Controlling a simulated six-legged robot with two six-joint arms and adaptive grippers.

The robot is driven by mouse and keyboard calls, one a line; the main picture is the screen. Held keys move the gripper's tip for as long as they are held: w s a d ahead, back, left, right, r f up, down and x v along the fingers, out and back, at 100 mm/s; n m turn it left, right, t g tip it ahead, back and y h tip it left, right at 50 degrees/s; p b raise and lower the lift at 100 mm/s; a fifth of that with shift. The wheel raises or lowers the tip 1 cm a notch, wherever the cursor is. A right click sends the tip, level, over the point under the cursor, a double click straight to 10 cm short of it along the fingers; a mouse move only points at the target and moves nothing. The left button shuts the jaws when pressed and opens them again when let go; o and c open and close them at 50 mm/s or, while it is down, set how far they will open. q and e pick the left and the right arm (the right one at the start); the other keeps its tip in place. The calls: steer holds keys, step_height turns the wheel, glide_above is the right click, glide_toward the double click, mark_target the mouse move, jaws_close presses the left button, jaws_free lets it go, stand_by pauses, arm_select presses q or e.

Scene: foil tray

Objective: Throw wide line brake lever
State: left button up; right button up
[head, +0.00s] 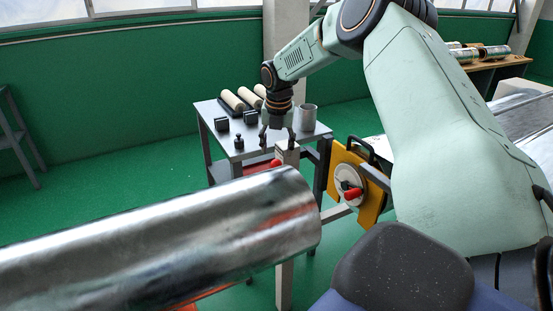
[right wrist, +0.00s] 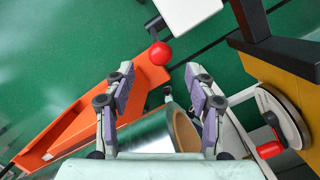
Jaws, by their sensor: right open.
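In the right wrist view the red ball (right wrist: 160,53) lies just beyond and between the fingertips of the right gripper (right wrist: 160,76), which is open and empty. Whether they touch it I cannot tell. The ball's stem is mostly hidden. A second red handle (head: 352,194) sits on a round pale dial (head: 346,182) on a yellow panel (head: 372,207); the dial also shows in the right wrist view (right wrist: 288,112). My left gripper is not in view.
A large silver foil roll (head: 170,237) fills the lower left foreground. An orange channel (right wrist: 80,120) runs beside it. A grey table (head: 217,150) with rollers and a grey cup (head: 308,117) stands behind my gripper.

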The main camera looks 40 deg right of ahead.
steer(key=shift+s+a+r, duration=0.1)
steer(key=shift+s+r, duration=0.05)
steer(key=shift+r, duration=0.65)
steer(key=shift+s+a+r, duration=0.1)
steer(key=shift+r, duration=0.65)
steer(key=shift+s+a+r, duration=0.1)
steer(key=shift+s+r, duration=0.05)
steer(key=shift+r, duration=0.65)
